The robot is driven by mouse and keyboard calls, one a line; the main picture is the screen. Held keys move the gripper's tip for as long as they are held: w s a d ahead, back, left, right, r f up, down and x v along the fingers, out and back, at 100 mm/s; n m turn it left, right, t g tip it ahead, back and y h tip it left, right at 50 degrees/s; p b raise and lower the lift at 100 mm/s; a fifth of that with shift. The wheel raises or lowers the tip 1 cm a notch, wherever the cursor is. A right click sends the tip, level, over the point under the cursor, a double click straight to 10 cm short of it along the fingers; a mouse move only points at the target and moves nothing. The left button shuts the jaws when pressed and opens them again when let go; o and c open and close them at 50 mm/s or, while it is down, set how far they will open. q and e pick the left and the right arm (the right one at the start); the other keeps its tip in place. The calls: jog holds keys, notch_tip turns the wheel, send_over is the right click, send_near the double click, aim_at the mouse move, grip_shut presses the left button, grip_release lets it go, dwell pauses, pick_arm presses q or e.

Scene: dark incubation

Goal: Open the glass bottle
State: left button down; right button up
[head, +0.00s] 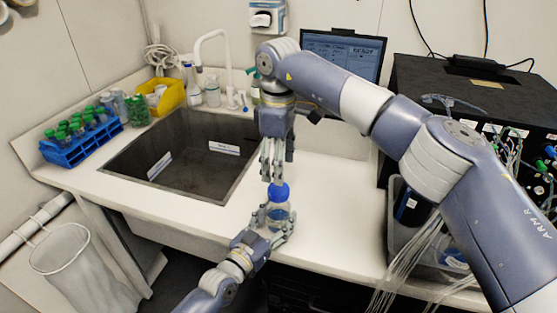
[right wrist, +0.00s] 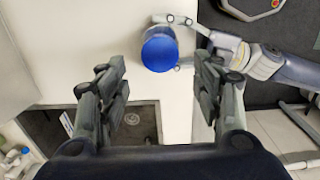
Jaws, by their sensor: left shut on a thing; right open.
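The glass bottle (head: 279,214) stands upright on the white counter and has a blue screw cap (head: 279,191). The cap also shows from above in the right wrist view (right wrist: 160,52). My left gripper (head: 281,227) is shut around the glass body, low down, from the front. My right gripper (head: 272,176) points straight down just above the cap. In the right wrist view its fingers (right wrist: 161,88) are spread apart with nothing between them. The cap lies beyond the fingertips there, roughly midway between them. The bottle body is mostly hidden under the cap in that view.
A dark sink (head: 180,155) lies left of the bottle. A blue rack (head: 80,146) of green-capped tubes and a yellow bin (head: 163,97) stand further left. A black machine (head: 450,90) and a grey bin (head: 400,235) are at right. The counter right of the bottle is clear.

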aim_at(279, 188)
notch_tip(279, 188, down, 8)
jog(key=shift+r, duration=0.2)
